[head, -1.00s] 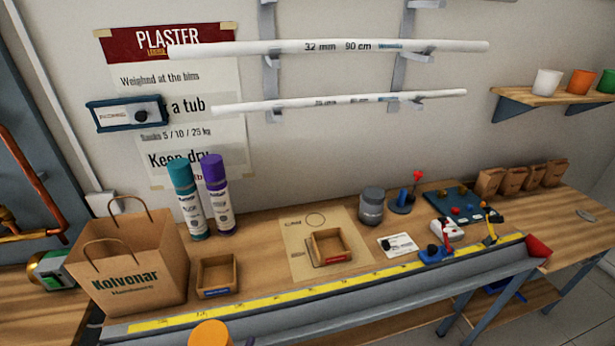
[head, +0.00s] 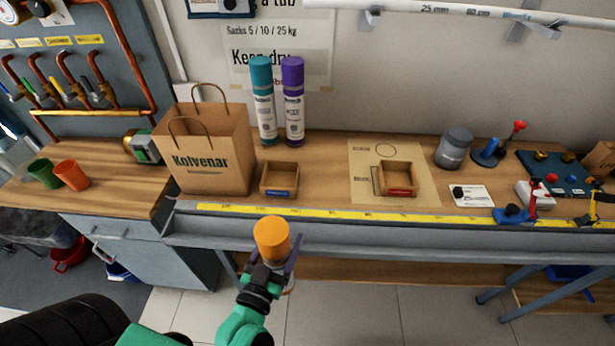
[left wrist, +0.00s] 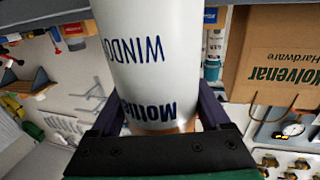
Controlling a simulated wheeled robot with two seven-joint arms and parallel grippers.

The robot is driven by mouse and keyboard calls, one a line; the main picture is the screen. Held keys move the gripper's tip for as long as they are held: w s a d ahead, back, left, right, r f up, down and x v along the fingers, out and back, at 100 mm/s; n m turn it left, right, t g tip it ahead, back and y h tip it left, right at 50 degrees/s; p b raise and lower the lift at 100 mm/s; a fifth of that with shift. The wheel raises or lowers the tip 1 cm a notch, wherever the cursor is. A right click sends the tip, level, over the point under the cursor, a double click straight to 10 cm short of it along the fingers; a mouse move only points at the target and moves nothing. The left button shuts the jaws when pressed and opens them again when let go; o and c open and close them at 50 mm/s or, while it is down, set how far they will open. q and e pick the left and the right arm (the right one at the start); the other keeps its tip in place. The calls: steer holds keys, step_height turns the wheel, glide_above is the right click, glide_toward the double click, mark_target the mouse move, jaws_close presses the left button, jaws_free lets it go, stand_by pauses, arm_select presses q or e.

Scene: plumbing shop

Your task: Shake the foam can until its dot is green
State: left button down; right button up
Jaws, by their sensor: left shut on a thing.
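The foam can with its orange cap (head: 271,238) is held upright by my left gripper (head: 271,259), in front of the bench edge and above the floor. In the left wrist view its white body (left wrist: 145,65) fills the middle, with dark blue lettering that reads "WINDOW" and part of a brand name. The dark fingers of the left gripper (left wrist: 158,115) are shut on it from both sides. No coloured dot shows on the sides I see. My right gripper is in neither view.
The bench carries a Kolvenar paper bag (head: 205,150), a teal can (head: 263,100), a purple can (head: 293,100), two small wooden trays (head: 279,178) (head: 397,178) and a grey jar (head: 454,148). A yellow measuring strip (head: 330,214) runs along the front edge. Green and orange cups (head: 71,175) stand left.

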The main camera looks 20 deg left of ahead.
mark_target(277, 222)
arm_select(q)
steer(key=shift+r, duration=0.1)
stand_by(0.3)
steer(key=r, duration=0.7)
steer(key=shift+a+r, duration=0.15)
steer(key=shift+a, duration=0.05)
step_height(277, 222, down, 7)
step_height(277, 222, up, 6)
steer(key=shift+a+r, duration=0.15)
step_height(277, 222, down, 7)
steer(key=shift+d+r, duration=0.2)
steer(key=shift+d, duration=0.15)
